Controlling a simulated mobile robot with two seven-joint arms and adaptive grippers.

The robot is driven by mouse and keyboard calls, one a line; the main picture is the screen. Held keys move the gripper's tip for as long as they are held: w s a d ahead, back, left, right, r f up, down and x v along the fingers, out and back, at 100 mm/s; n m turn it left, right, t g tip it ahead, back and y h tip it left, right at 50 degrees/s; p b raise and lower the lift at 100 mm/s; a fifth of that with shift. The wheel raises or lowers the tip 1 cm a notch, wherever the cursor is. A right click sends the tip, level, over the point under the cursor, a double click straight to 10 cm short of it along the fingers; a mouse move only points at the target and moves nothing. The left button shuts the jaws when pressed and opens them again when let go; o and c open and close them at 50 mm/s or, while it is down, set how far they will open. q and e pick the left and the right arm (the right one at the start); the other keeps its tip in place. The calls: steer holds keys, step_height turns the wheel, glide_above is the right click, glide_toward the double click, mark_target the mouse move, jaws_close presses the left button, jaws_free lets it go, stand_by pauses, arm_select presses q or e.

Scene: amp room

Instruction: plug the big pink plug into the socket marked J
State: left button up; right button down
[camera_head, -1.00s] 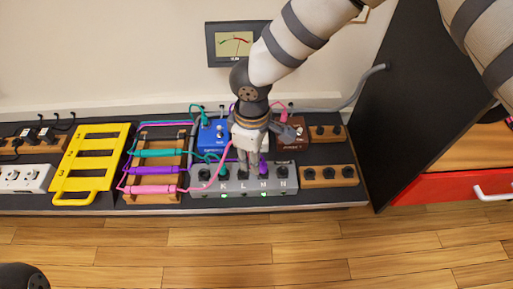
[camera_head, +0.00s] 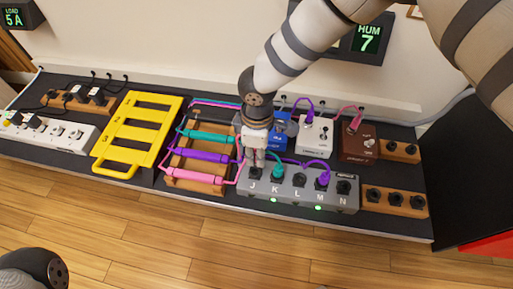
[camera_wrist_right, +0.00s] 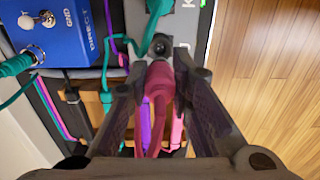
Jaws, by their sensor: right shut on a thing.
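My right gripper (camera_head: 257,160) is shut on a big dark pink plug (camera_wrist_right: 160,82), which sits between the fingers in the wrist view. The gripper points down over the left end of the grey socket box (camera_head: 345,205). Socket J (camera_head: 252,174) is at that end, just below the fingertips. In the wrist view a dark round socket (camera_wrist_right: 160,46) lies straight ahead of the plug's front. I cannot tell whether the plug touches it. In the head view the fingers hide the plug.
A green plug (camera_head: 275,176) stands in K and a purple plug (camera_head: 323,178) in M, both with green lights. Pink, purple and green cables lie close by. Blue (camera_head: 283,131), white (camera_head: 314,135) and brown (camera_head: 358,143) pedals stand behind the box.

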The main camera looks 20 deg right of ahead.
steer(key=shift+f+b, duration=1.5)
steer(key=shift+f, duration=0.8)
arm_select(q)
steer(key=shift+s+f+g, duration=0.2)
steer(key=shift+s+f, duration=0.05)
steer(key=shift+f, duration=0.35)
steer(key=shift+s+f+g, duration=0.2)
steer(key=shift+f, duration=0.4)
arm_select(e)
steer(key=shift+f, duration=0.6)
steer(key=c, duration=1.4)
jaws_free()
steer(key=shift+o, duration=0.2)
steer(key=shift+r, duration=0.1)
step_height(320, 180, up, 12)
steer(key=shift+f, duration=0.1)
